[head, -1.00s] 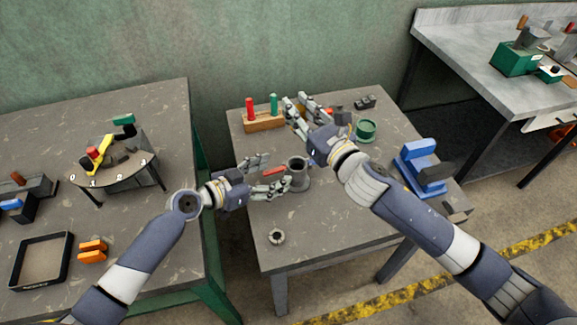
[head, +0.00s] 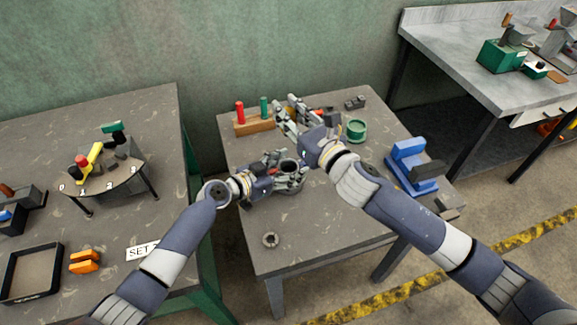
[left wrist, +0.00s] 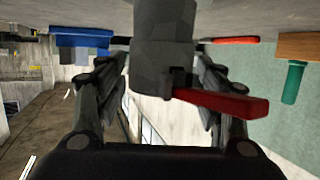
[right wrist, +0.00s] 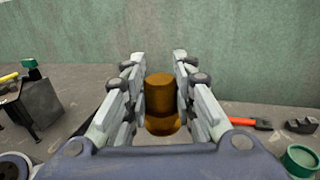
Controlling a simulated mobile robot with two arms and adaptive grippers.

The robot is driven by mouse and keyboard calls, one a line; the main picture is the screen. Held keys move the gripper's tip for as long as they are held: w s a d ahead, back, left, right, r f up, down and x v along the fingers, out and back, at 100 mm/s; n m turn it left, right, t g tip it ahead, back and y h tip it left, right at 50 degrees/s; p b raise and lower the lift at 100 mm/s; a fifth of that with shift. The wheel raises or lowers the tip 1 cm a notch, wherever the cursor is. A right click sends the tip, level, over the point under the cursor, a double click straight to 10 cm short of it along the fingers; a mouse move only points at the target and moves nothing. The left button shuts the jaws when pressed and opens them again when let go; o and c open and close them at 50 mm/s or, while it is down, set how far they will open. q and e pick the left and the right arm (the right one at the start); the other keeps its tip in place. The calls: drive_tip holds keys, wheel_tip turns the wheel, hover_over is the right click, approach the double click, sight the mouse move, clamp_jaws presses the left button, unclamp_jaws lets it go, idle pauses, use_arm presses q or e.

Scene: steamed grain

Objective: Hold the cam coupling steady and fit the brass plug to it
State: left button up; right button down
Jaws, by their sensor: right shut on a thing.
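The cam coupling, a grey upright cylinder with an open top (head: 289,166), stands on the middle table. In the left wrist view the coupling (left wrist: 164,45) has a red lever (left wrist: 225,102) sticking out to the right. My left gripper (head: 284,174) is open, with its fingers on either side of the coupling; I cannot tell whether they touch it. My right gripper (head: 293,116) is shut on the brass plug (right wrist: 160,96), a golden-brown stepped cylinder upright between its fingers in the right wrist view. It is behind the coupling, towards the wall.
A wooden block with red and green handles (head: 254,124) stands at the back left. A green round part (head: 356,130) and a blue fixture (head: 411,165) are on the right. A small grey ring (head: 270,240) lies in front, with clear tabletop around it.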

use_arm(q)
clamp_jaws()
use_arm(e)
drive_tip(key=shift+r, duration=0.1)
wheel_tip(320, 180, down, 12)
drive_tip(key=shift+f, duration=0.25)
drive_tip(key=shift+f, duration=0.1)
idle(1.0)
drive_tip(key=shift+f, duration=0.4)
use_arm(q)
drive_tip(key=shift+s, duration=0.1)
use_arm(e)
drive_tip(key=shift+f, duration=0.4)
idle(3.1)
drive_tip(key=shift+r, duration=0.35)
idle(0.5)
drive_tip(key=c, duration=1.2)
unclamp_jaws()
drive_tip(key=shift+c, duration=0.2)
drive_tip(key=shift+f, duration=0.1)
